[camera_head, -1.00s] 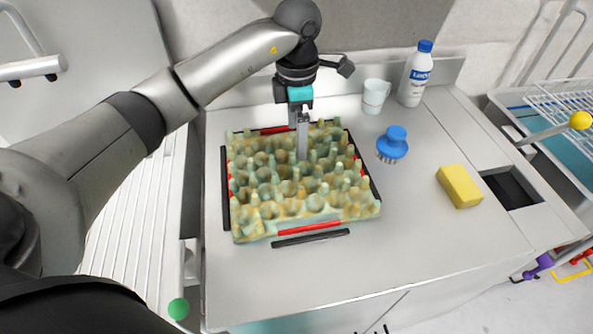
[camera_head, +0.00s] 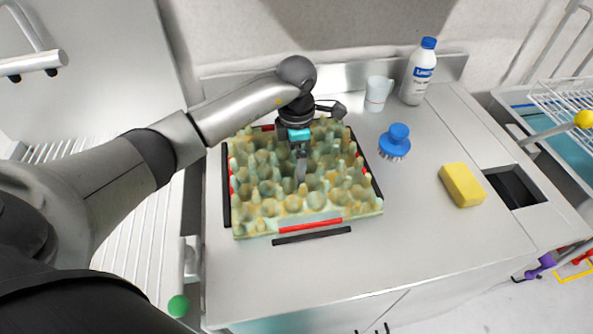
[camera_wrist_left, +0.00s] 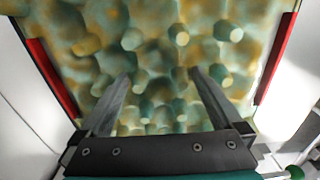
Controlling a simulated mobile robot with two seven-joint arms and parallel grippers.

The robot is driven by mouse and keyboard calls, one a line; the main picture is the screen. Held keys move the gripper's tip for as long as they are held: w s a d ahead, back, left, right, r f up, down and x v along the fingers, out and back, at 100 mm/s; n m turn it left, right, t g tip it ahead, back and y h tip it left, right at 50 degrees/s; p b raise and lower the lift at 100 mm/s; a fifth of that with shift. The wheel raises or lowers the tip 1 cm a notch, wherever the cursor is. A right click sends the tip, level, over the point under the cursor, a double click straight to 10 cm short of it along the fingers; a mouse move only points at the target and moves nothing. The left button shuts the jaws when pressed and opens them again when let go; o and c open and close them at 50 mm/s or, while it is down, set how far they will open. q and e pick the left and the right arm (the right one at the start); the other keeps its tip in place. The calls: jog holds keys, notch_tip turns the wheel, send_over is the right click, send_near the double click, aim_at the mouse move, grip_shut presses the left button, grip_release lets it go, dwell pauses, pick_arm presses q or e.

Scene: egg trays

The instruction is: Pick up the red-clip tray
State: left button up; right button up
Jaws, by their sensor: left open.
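The red-clip tray (camera_head: 253,224) is a mottled green and ochre egg tray with pegs and hollows. It lies flat on the grey counter, with red clips (camera_head: 310,226) along its edges. My left gripper (camera_head: 301,172) is over the middle of the tray, pointing down. In the left wrist view, the tray (camera_wrist_left: 150,50) fills the middle, with a red clip (camera_wrist_left: 52,78) on each side. The left gripper's fingers (camera_wrist_left: 158,75) are apart with nothing held between them. I cannot tell whether the fingertips touch the pegs. The right gripper is not in view.
Black bars (camera_head: 311,236) lie around the tray. To its right are a blue brush (camera_head: 397,134), a white mug (camera_head: 377,92), a white bottle with a blue cap (camera_head: 418,75) and a yellow sponge (camera_head: 462,185).

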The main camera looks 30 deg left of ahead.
pick_arm(q)
grip_shut()
dwell(0.7)
